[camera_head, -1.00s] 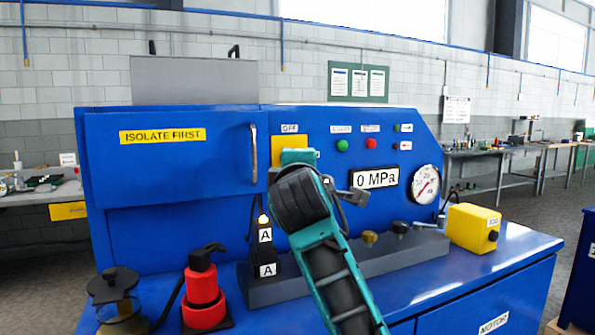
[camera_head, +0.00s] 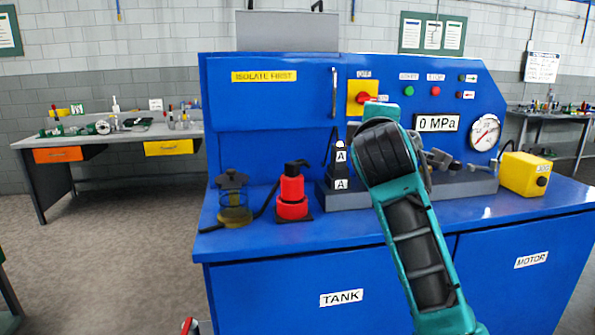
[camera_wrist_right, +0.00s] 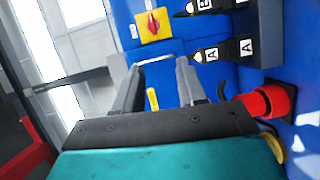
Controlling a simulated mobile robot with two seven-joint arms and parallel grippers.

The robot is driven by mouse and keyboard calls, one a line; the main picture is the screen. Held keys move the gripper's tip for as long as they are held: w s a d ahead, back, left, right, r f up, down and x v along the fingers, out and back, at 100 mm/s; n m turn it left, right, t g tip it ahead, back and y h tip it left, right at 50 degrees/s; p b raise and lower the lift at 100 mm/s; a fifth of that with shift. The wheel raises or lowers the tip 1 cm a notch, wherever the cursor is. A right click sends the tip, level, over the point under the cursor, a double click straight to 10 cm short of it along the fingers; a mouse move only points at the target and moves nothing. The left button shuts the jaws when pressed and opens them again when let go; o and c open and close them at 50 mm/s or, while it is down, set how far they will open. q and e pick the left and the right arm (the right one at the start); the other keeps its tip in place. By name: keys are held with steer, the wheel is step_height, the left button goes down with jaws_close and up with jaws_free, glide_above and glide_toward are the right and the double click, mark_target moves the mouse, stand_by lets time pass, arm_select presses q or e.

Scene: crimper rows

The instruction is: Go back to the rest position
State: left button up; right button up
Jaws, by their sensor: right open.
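My right arm (camera_head: 410,225) reaches up in front of the blue bench (camera_head: 262,135) in the head view. Its wrist hides most of its gripper there. In the right wrist view my right gripper (camera_wrist_right: 160,72) has its two fingers apart, with nothing between them. The yellow switch plate with a red knob (camera_wrist_right: 151,26) lies beyond the fingers. Black parts marked A (camera_wrist_right: 207,54) are to the right of the fingers, apart from them. My left gripper is not in view.
On the bench top stand a red bottle (camera_head: 292,192), a glass jar with a black lid (camera_head: 233,215) and a yellow box (camera_head: 523,174). The gauge (camera_head: 485,132) is at the right. A workbench (camera_head: 100,145) stands at the left wall, with open floor before it.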

steer(key=s+d+f+m+g+y, duration=0.15)
steer(key=s+f, duration=0.35)
steer(key=f, duration=0.5)
steer(key=s+d+f+m+g, duration=0.2)
steer(key=s+f+m+g, duration=0.15)
steer(key=f, duration=0.75)
steer(key=s+d+f+m+g+y, duration=0.15)
steer(key=s+f, duration=0.35)
steer(key=f, duration=0.5)
steer(key=s+d+f+m+g, duration=0.1)
steer(key=s+f+m+g, duration=0.3)
steer(key=s, duration=0.8)
steer(key=s+d+f+m+g, duration=0.25)
steer(key=s+f, duration=0.45)
steer(key=s, duration=0.6)
steer(key=w+a+f+t+y, duration=0.2)
steer(key=w+a+f+t, duration=0.2)
steer(key=w+f+t, duration=0.2)
steer(key=shift+w+f+t, duration=0.3)
steer(key=shift+w+f, duration=0.65)
steer(key=shift+f, duration=0.35)
